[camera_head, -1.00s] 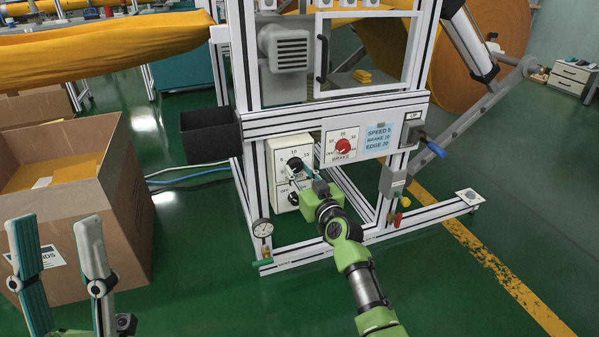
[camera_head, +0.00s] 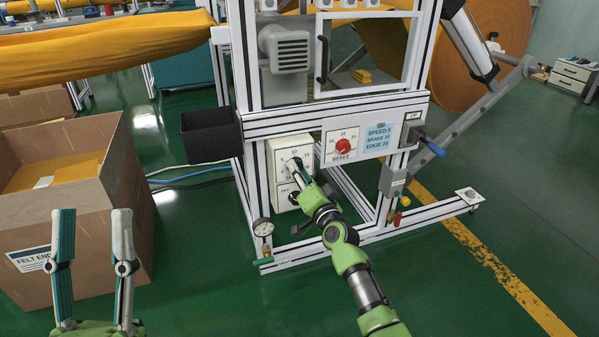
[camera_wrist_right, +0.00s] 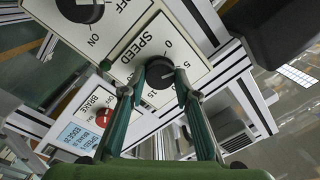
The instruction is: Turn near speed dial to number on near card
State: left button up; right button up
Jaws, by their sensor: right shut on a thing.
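The near speed dial (camera_head: 293,163) is a black knob on a white panel marked with numbers, low on the machine frame. In the right wrist view the dial (camera_wrist_right: 160,72) sits under the word SPEED, with 0 and 5 printed near it. My right gripper (camera_head: 301,172) is shut on it, one finger on each side; the fingers show in the wrist view (camera_wrist_right: 155,88). Which number the dial points to is not clear. The pale blue card (camera_head: 378,138) reads SPEED 5, BRAKE 10, EDGE 20. My left gripper (camera_head: 92,225) is open and empty at lower left.
A red brake dial (camera_head: 343,146) sits right of the speed panel. A black on/off knob (camera_wrist_right: 80,8) is close to the speed dial. A black bin (camera_head: 210,136) hangs left of it. A cardboard box (camera_head: 130,190) stands beside my left gripper. A gauge (camera_head: 263,227) is below.

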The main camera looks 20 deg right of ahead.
jog(key=shift+m, duration=0.9)
jog(key=o, duration=1.1)
jog(key=shift+s+d+f, duration=0.1)
jog(key=shift+s+d, duration=0.05)
jog(key=shift+s, duration=1.85)
jog(key=shift+s+d+f, duration=0.1)
jog(key=shift+s+f, duration=0.05)
jog(key=shift+s, duration=1.85)
jog(key=shift+s+d+f, duration=0.1)
jog(key=shift+s+d, duration=0.05)
jog(key=shift+s, duration=1.85)
